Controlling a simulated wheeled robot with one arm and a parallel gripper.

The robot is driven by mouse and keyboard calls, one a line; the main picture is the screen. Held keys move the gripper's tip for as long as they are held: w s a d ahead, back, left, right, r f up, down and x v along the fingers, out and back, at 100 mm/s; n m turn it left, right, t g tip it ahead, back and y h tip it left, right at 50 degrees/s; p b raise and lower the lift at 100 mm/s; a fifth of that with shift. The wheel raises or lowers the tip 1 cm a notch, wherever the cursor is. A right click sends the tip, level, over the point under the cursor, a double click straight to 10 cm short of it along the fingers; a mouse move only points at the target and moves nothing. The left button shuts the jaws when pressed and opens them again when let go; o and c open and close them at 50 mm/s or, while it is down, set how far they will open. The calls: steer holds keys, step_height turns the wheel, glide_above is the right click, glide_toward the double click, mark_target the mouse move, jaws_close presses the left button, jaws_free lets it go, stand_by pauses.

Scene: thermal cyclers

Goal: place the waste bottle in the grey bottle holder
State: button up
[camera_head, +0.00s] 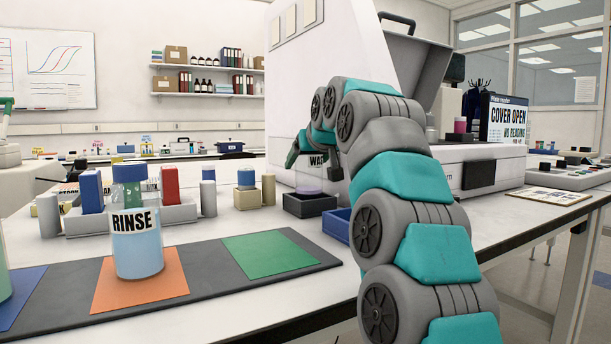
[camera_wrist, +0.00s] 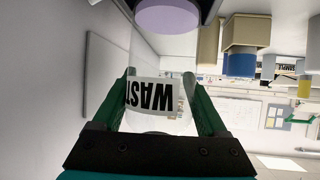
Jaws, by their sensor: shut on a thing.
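The waste bottle is a clear bottle with a white label (camera_head: 317,160) and lilac liquid low inside (camera_head: 308,188). Its label also shows upside down in the wrist view (camera_wrist: 153,95), with the lilac liquid at the top (camera_wrist: 168,15). My gripper (camera_wrist: 160,78) is shut on the bottle, one green finger on each side of the label. The bottle looks upright. The dark grey bottle holder (camera_head: 310,206) is a square open box on the bench, directly under the bottle. The base is at or inside its rim; I cannot tell whether it rests on the floor of the holder.
A blue box (camera_head: 336,225) stands just right of the grey holder, and a beige holder (camera_head: 246,199) stands to its left. A large white machine (camera_head: 330,90) rises close behind. The rinse bottle (camera_head: 137,245) stands on an orange square; the green square (camera_head: 269,254) is empty.

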mark_target(313, 164)
steer(key=shift+f, duration=1.5)
steer(key=shift+f+b, duration=0.1)
steer(key=shift+b, duration=0.2)
steer(key=o, duration=1.4)
steer(key=shift+c, duration=0.2)
steer(key=v, duration=1.2)
steer(key=shift+s, duration=0.1)
